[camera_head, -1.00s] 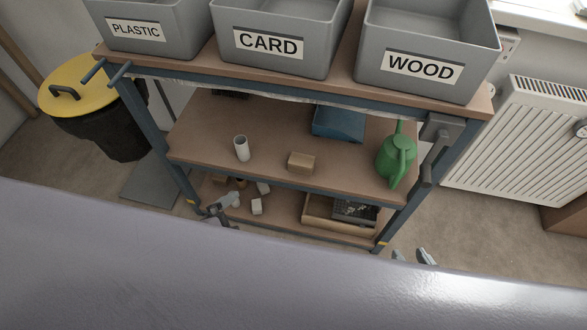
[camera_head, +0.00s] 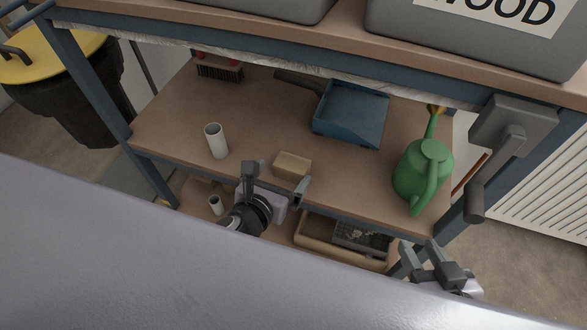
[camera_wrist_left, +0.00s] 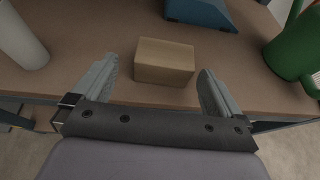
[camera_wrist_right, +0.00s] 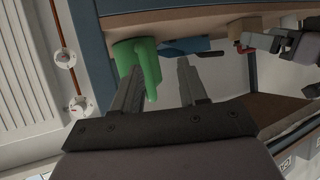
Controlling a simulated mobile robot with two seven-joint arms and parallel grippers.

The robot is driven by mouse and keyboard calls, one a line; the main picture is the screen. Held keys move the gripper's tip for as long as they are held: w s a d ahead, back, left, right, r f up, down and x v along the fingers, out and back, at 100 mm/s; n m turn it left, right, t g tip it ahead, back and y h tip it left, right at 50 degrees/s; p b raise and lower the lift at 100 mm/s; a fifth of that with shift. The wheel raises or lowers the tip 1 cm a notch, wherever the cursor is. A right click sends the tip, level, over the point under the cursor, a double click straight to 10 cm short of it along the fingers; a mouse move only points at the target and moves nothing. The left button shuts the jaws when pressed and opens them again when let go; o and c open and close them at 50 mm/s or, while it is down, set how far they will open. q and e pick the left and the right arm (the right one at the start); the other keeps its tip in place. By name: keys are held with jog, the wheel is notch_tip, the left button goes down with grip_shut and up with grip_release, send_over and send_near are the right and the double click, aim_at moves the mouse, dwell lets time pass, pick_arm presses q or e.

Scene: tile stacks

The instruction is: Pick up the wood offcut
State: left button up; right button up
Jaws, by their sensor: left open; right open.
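The wood offcut (camera_head: 292,166) is a small light-brown block near the front edge of the middle shelf. In the left wrist view the offcut (camera_wrist_left: 164,62) sits ahead of and between the fingers. My left gripper (camera_head: 277,180) is open and empty, at the shelf's front edge just short of the offcut; it also shows in the left wrist view (camera_wrist_left: 160,85). My right gripper (camera_head: 428,254) is open and empty, low at the front right of the trolley. In the right wrist view its fingers (camera_wrist_right: 160,85) point toward the green watering can (camera_wrist_right: 137,62).
On the middle shelf (camera_head: 260,115) stand a white tube (camera_head: 216,141), a blue dustpan (camera_head: 352,114), a brush (camera_head: 219,68) and the watering can (camera_head: 422,175). A wooden tray (camera_head: 315,235) lies on the lower shelf. Grey bins (camera_head: 470,35) stand on top. A crank handle (camera_head: 498,150) juts out at right.

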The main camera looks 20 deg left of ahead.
aim_at(288, 173)
pick_arm(q)
jog(key=b+x, duration=0.2)
jog(key=x, duration=0.3)
jog(key=shift+d+f+b, duration=0.3)
jog(key=shift+f+b, duration=0.05)
jog(key=shift+b, duration=0.05)
jog(key=shift+w, duration=0.25)
jog(key=c, duration=0.9)
pick_arm(e)
jog(key=shift+w+a+f+m+y, duration=0.25)
jog(key=shift+a+y, duration=0.1)
jog(key=shift+a, duration=0.25)
jog(key=shift+w+a+f+m+y, duration=0.2)
jog(key=shift+a+y, duration=0.15)
jog(key=shift+a, duration=0.25)
